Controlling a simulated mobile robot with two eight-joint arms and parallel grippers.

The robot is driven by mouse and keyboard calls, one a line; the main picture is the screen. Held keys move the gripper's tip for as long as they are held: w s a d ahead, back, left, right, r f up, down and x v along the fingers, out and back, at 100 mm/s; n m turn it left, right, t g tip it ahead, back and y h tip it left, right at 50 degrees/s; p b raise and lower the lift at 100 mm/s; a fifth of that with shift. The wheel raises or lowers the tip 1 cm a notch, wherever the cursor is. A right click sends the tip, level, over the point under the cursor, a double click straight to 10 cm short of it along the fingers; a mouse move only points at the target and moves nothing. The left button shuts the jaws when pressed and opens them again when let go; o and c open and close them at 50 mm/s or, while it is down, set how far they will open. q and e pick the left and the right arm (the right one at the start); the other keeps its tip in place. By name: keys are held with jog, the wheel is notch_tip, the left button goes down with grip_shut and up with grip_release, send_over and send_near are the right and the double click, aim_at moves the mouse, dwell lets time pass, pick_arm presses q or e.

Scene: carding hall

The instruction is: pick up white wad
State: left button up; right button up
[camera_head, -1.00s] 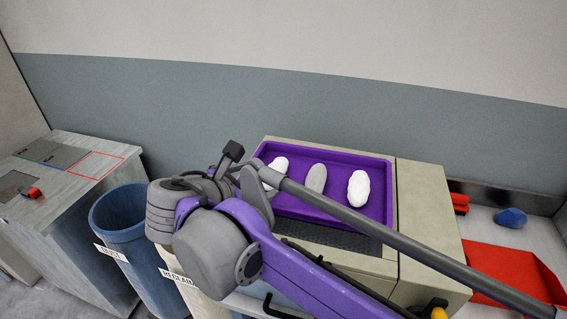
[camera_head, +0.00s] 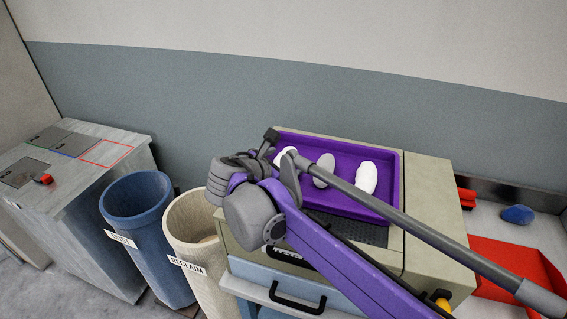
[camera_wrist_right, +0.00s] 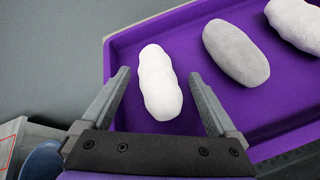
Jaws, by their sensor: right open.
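A purple tray (camera_head: 388,208) holds two white wads and one grey wad in a row. The left white wad (camera_head: 284,155) is partly hidden by my right arm in the head view. In the right wrist view this white wad (camera_wrist_right: 159,84) lies between the fingers of my right gripper (camera_wrist_right: 158,77), with a gap on both sides. The gripper is open and empty. The grey wad (camera_wrist_right: 236,52) lies just right of the right finger, and the other white wad (camera_wrist_right: 296,24) is beyond it. My left gripper is not in view.
The tray sits on a beige machine (camera_head: 428,200). A blue bin (camera_head: 140,225) and a cream RECLAIM bin (camera_head: 195,230) stand to its left, then a grey cabinet (camera_head: 85,200). A red tray (camera_head: 510,265) and a blue lump (camera_head: 517,214) lie at the right.

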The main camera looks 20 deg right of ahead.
jog(key=shift+f, duration=0.2)
jog(key=c, duration=0.7)
jog(key=shift+w, duration=0.1)
jog(key=c, duration=0.7)
grip_shut()
jog(key=shift+r, duration=0.15)
